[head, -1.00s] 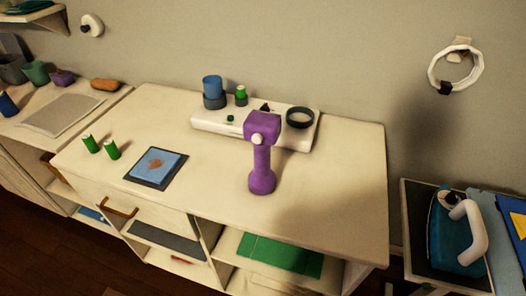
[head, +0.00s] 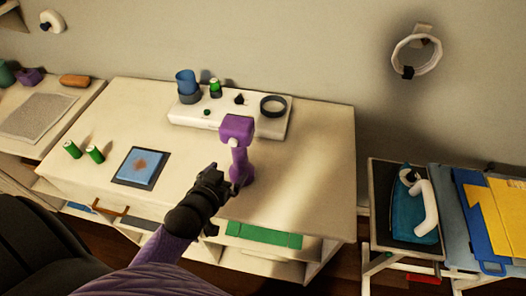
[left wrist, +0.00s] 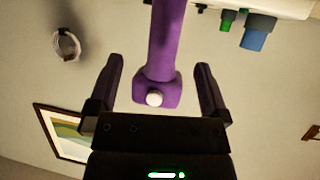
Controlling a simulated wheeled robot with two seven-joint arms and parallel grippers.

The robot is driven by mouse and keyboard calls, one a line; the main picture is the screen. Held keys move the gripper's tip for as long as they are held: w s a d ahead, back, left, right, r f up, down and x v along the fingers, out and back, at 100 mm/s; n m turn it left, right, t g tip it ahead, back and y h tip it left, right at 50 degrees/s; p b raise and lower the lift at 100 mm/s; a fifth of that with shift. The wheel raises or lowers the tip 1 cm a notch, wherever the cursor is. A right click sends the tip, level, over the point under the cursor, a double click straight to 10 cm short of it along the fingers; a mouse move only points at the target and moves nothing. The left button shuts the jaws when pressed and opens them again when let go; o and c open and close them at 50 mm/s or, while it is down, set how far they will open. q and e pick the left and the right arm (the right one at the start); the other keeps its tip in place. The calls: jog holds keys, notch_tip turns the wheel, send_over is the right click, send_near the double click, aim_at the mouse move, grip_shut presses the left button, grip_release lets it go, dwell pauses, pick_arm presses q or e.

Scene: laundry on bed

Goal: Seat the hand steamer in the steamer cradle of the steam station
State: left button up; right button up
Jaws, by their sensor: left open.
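The purple hand steamer (head: 236,130) stands upright on the cabinet top, its blocky head up and its base down, in front of the steam station. The steam station (head: 190,118) is a long white base with a dark ring-shaped cradle (head: 273,106) at its right end; the ring is empty. My left gripper (head: 220,178) is open beside the steamer's handle, at its lower left in the head view. In the left wrist view the steamer (left wrist: 162,50) appears upside down between the two open fingers (left wrist: 160,75), with gaps on both sides. My right gripper is out of view.
A blue cup (head: 186,82) and a green bottle (head: 215,88) stand on the station's left part. An iron (head: 420,205) rests on a board at right. The cabinet's right side is clear.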

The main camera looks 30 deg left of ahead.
aim_at(236, 160)
pick_arm(q)
jog(key=b+x, duration=0.1)
jog(key=x, duration=0.2)
jog(key=b+x, duration=0.1)
jog(key=x, duration=0.2)
jog(key=b+x, duration=0.1)
jog(key=x, duration=0.2)
jog(key=shift+s+a+f, duration=0.15)
jog(key=shift+a+f, duration=0.25)
jog(key=shift+r, duration=0.1)
jog(key=shift+c, duration=0.4)
grip_shut()
